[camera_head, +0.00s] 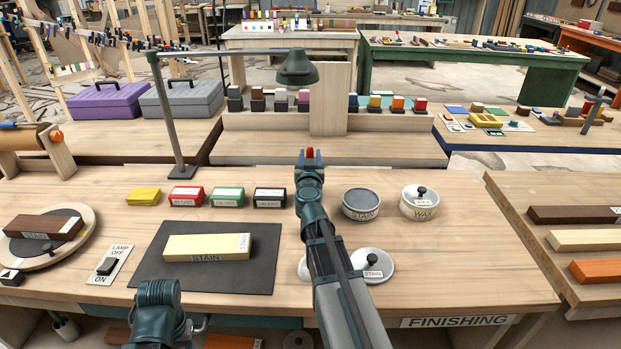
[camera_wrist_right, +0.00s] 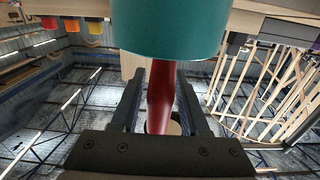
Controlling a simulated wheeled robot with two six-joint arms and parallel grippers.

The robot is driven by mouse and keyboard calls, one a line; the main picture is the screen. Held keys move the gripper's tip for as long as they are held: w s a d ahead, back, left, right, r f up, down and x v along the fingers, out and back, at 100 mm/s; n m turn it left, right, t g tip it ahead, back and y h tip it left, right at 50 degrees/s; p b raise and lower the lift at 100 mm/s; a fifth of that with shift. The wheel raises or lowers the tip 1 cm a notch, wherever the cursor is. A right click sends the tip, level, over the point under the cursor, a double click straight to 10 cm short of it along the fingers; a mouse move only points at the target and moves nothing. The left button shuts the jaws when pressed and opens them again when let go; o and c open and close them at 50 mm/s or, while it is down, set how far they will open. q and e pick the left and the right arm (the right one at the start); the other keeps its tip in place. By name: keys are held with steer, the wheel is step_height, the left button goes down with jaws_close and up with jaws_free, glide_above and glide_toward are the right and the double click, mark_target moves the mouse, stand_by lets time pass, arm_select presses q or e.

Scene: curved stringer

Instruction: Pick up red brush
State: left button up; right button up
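My right gripper (camera_head: 309,158) is raised over the far part of the finishing bench, pointing away. A small red piece, the red brush (camera_head: 310,152), shows between its fingertips. In the right wrist view the dark fingers (camera_wrist_right: 160,95) stand on either side of the brush's red handle (camera_wrist_right: 161,95) and appear shut on it. A large teal rounded part hides the handle's upper end there. The bristles cannot be made out. Only a teal link of my left arm shows at the bottom of the head view; its fingers are out of view.
A lamp (camera_head: 298,70) hangs behind the right gripper, its post at left. The bench holds a yellow block (camera_head: 208,246) on a dark mat (camera_head: 258,270), several small boxes, a stain tin (camera_head: 361,203) and a wax tin (camera_head: 419,202). The bench's right front is clear.

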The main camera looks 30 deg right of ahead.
jaws_close()
arm_select(q)
steer(key=shift+r, duration=0.2)
arm_select(e)
steer(key=shift+r, duration=0.25)
